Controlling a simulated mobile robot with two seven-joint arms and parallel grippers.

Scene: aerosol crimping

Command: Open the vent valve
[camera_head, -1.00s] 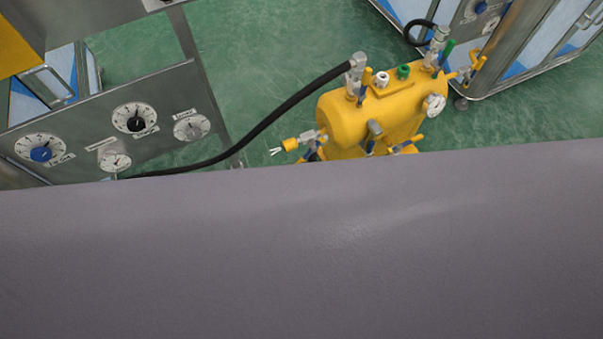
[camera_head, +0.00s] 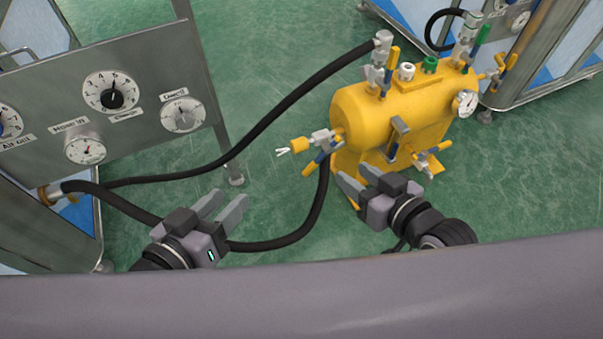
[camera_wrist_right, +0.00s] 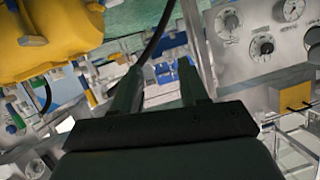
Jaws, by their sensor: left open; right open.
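The yellow tank (camera_head: 385,118) stands on the green floor right of centre in the head view, with several valves on it. Blue and yellow valve handles show at its top left, front and right. My right gripper (camera_head: 358,184) is open and empty in front of the tank's lower left. My left gripper (camera_head: 228,207) is open and empty further left. In the right wrist view the tank (camera_wrist_right: 50,38) fills the upper left, beyond the open fingers.
A steel panel with dials (camera_head: 112,92) stands at the left. A black hose (camera_head: 262,120) runs from the panel to the tank's top. A second hose (camera_head: 275,244) loops low near both grippers. A steel cabinet (camera_head: 548,60) stands at the right. Green floor lies between.

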